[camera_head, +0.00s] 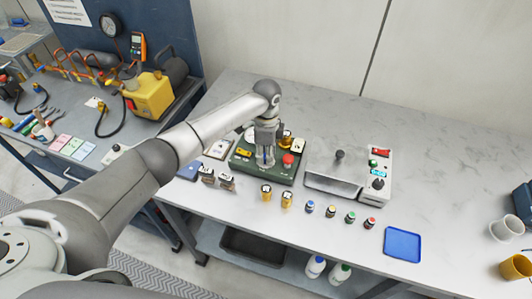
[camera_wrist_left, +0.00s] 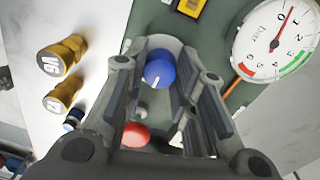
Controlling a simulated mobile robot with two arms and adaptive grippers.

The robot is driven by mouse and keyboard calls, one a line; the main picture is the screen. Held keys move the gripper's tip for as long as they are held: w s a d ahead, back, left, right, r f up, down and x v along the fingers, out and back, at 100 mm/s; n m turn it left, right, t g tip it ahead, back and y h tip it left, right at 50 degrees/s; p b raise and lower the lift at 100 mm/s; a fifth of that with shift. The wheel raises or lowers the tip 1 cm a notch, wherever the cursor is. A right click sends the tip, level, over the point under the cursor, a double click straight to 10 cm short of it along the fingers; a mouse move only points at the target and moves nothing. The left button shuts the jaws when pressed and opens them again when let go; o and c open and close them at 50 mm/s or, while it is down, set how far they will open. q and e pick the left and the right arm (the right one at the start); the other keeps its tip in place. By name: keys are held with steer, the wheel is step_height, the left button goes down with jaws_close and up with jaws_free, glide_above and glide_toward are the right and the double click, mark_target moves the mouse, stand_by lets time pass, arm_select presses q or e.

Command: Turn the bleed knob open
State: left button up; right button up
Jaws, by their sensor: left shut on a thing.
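The dark green panel box (camera_head: 281,179) sits on the bench with a yellow part, a red button (camera_head: 288,159) and a gauge on its top. My left gripper (camera_head: 266,158) reaches down onto this box from above. In the left wrist view, the round blue knob (camera_wrist_left: 158,70) with a white pointer line lies between the fingers of my left gripper (camera_wrist_left: 165,82), which is shut on it. The red button also shows in the left wrist view (camera_wrist_left: 135,134), beside the near finger. The gauge dial (camera_wrist_left: 275,42) reads bar. In the head view my gripper mostly hides the knob.
Brass fittings (camera_head: 266,193) and several small bottles (camera_head: 331,211) stand along the bench front. A blue tray (camera_head: 403,244) lies farther right. The back of the bench is clear.

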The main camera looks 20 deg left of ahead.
arm_select(q)
steer(key=o, duration=1.1)
steer(key=shift+c, duration=0.2)
steer(key=shift+r, duration=0.1)
step_height(320, 180, up, 12)
steer(key=shift+w, duration=0.3)
steer(key=shift+s+f, duration=0.1)
steer(key=shift+f, duration=0.1)
